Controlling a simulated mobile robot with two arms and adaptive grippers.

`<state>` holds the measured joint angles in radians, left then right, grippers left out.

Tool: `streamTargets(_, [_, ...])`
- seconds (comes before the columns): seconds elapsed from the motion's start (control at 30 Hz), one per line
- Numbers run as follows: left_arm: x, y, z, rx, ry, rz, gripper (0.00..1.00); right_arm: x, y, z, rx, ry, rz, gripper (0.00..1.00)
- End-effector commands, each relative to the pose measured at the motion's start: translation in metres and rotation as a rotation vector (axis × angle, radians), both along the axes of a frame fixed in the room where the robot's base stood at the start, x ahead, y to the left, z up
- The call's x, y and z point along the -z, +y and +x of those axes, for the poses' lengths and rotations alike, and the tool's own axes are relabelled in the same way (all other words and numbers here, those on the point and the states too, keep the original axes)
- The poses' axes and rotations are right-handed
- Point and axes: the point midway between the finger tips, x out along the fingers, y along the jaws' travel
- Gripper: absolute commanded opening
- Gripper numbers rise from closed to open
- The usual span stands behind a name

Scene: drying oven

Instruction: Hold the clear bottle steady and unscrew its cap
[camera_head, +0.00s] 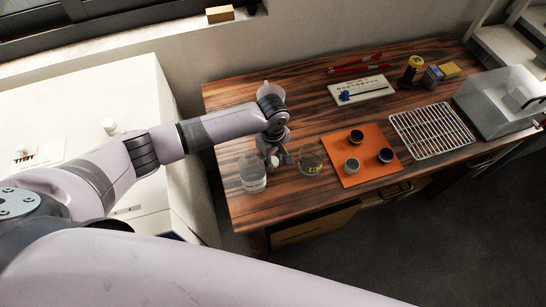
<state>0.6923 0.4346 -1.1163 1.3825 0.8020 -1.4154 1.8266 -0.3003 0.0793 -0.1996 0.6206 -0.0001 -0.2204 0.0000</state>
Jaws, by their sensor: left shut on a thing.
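The clear bottle (252,174) stands upright near the left front of the wooden table, with a pale layer low inside it. My left gripper (271,160) comes down beside its upper right side and is shut on it. The wrist and fingers partly cover the bottle's top, so the cap cannot be made out. My right gripper is not in view.
Right of the gripper stands a round glass dish (311,160) with something yellow inside. An orange mat (374,173) bears 3 small pots. Further right are a wire rack (433,130) and a grey box (497,103).

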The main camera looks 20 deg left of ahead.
Motion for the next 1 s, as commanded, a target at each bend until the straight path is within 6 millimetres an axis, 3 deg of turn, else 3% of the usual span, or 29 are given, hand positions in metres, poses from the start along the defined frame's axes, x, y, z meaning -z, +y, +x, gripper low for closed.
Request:
streamTargets(0.13, [0.003,0.0,0.0,0.0,0.001,-0.001,0.0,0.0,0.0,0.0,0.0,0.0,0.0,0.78])
streamTargets(0.17, [0.003,0.0,0.0,0.0,-0.001,-0.001,0.29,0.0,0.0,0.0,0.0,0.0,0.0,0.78])
streamTargets(0.43, [0.002,0.0,0.0,0.0,0.0,0.0,0.47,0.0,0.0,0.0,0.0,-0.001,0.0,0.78])
streamTargets(0.77, [0.0,0.0,0.001,0.0,-0.001,0.0,0.47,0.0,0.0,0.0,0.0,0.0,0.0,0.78])
streamTargets(1.0, [-0.034,0.0,0.001,0.0,-0.004,-0.003,0.47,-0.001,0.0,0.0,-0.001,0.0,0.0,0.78])
